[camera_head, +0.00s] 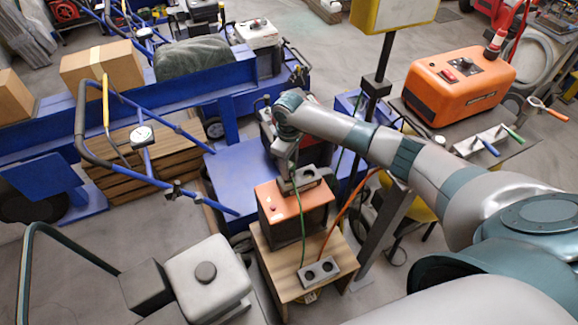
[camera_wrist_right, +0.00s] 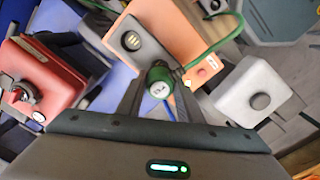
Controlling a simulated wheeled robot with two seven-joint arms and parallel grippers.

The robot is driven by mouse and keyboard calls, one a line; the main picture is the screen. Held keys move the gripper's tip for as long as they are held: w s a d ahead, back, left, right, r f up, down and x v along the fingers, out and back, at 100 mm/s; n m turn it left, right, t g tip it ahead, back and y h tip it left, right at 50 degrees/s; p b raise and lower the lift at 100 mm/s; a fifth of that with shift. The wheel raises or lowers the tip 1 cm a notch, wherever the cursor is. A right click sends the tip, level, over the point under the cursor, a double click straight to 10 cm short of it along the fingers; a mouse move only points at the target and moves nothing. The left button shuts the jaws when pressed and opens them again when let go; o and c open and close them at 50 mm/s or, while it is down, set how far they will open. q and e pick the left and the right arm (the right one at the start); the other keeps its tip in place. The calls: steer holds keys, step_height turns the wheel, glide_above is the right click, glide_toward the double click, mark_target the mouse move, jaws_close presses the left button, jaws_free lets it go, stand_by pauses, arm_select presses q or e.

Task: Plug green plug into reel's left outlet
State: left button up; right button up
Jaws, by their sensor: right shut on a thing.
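My right gripper (camera_wrist_right: 160,94) is shut on the green plug (camera_wrist_right: 158,74), which sits between its fingertips in the wrist view. A green cable (camera_wrist_right: 226,42) runs from the plug up and to the right. In the head view the right gripper (camera_head: 287,182) is over the orange-topped box (camera_head: 275,208), and the green cable hangs down in front of the box. A dark grey socket plate (camera_wrist_right: 131,39) lies just beyond the plug, apparently apart from it. A grey two-hole outlet block (camera_head: 320,272) sits on the wooden stand. I cannot tell which belongs to the reel. My left gripper is out of view.
The box stands on a wooden stand (camera_head: 270,262), with an orange cable (camera_head: 345,212) beside it. A grey machine with a round cap (camera_head: 205,275) is close at left. A blue cart (camera_head: 240,180) is behind. An orange unit (camera_head: 460,85) stands on the right table.

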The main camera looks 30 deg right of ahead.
steer(key=shift+p, duration=0.85)
stand_by(0.7)
steer(key=shift+f+b, duration=0.95)
steer(key=shift+f, duration=1.3)
stand_by(0.4)
steer(key=o, duration=1.2)
steer(key=shift+c, duration=0.2)
step_height(320, 180, up, 18)
steer(key=b, duration=0.3)
steer(key=shift+f, duration=0.25)
